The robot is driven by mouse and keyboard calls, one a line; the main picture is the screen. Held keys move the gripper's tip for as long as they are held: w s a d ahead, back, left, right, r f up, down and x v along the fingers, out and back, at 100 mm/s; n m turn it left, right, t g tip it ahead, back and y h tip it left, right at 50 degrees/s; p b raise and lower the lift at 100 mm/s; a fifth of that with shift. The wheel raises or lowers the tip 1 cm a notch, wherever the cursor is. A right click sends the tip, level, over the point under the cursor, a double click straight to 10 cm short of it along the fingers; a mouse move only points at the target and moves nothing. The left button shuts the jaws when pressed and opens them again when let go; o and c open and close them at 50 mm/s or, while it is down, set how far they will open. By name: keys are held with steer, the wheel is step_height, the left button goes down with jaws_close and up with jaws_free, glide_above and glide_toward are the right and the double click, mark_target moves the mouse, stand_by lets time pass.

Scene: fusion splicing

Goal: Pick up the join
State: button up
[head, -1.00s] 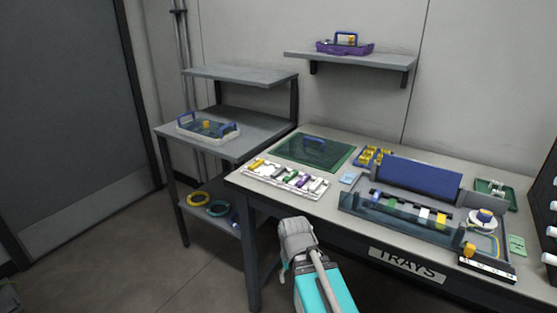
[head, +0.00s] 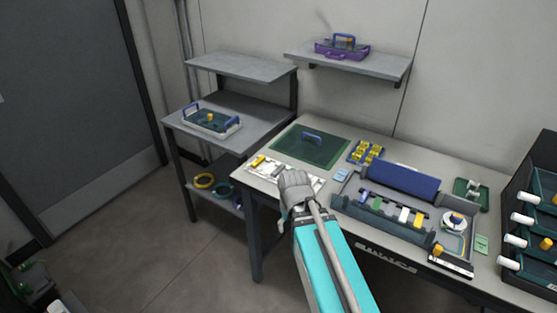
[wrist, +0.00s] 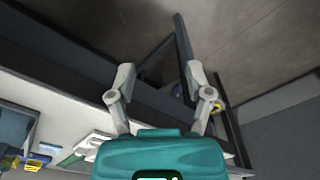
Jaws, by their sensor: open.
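I cannot make out with certainty which small thing is the join. The long dark splicing tray (head: 385,222) with its blue raised back holds a row of coloured blocks on the bench. A white rack (head: 262,169) with coloured pieces lies left of it, partly hidden behind my arm. My gripper (wrist: 160,72) is open and empty in the wrist view, its two fingers apart in the air off the bench's front edge.
The bench (head: 275,228) also carries a green mat (head: 310,147) with a blue handle, a yellow-piece tray (head: 366,152) and a white reel (head: 453,221). A dark rack (head: 535,225) stands at right. A side table (head: 240,138) holds a handled tray (head: 207,122).

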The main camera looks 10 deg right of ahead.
step_height(320, 180, up, 9)
steer(key=w+p, duration=0.2)
steer(key=p, duration=0.5)
step_height(320, 180, up, 8)
steer(key=m+p, duration=0.9)
glide_above(278, 167)
steer(key=shift+s+r, duration=0.15)
step_height(278, 167, down, 9)
steer(key=b, duration=0.8)
steer(key=shift+r+b, duration=0.15)
steer(key=shift+b, duration=0.2)
